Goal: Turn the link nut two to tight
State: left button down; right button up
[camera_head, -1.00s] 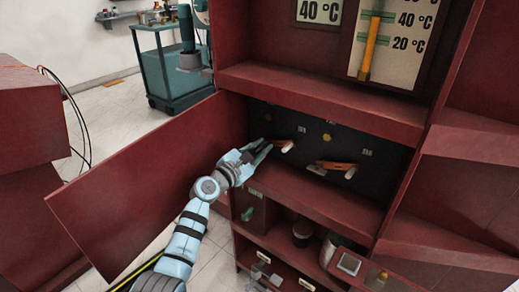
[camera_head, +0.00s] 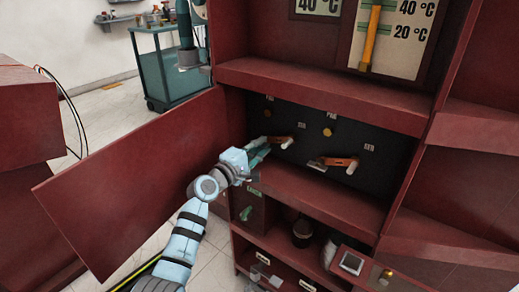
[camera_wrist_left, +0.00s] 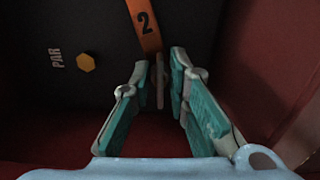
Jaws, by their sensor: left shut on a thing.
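The orange link marked 2 (camera_wrist_left: 145,28) shows in the left wrist view, its lower end reaching down between my left gripper's fingers. In the head view an orange link (camera_head: 279,139) with a pale knob is on the dark panel (camera_head: 310,145). My left gripper (camera_head: 267,146) is at this link's left end. In the wrist view my left gripper (camera_wrist_left: 163,82) is shut on a slim pale piece, the link nut two (camera_wrist_left: 160,88), at the link's lower end. The fingers partly hide the nut, so its tightness cannot be seen. My right gripper is not in view.
A second orange link (camera_head: 339,161) with a pale knob is to the right. A yellow hexagonal nut (camera_wrist_left: 86,62) sits beside the PAR label. Red shelves lie above and below the panel. The open red door (camera_head: 140,180) is left of my arm.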

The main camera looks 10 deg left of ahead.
pick_arm(q)
jog(key=shift+m, duration=0.5)
jog(key=c, duration=1.8)
grip_release()
jog(key=v, duration=1.2)
jog(key=shift+d+f, duration=0.1)
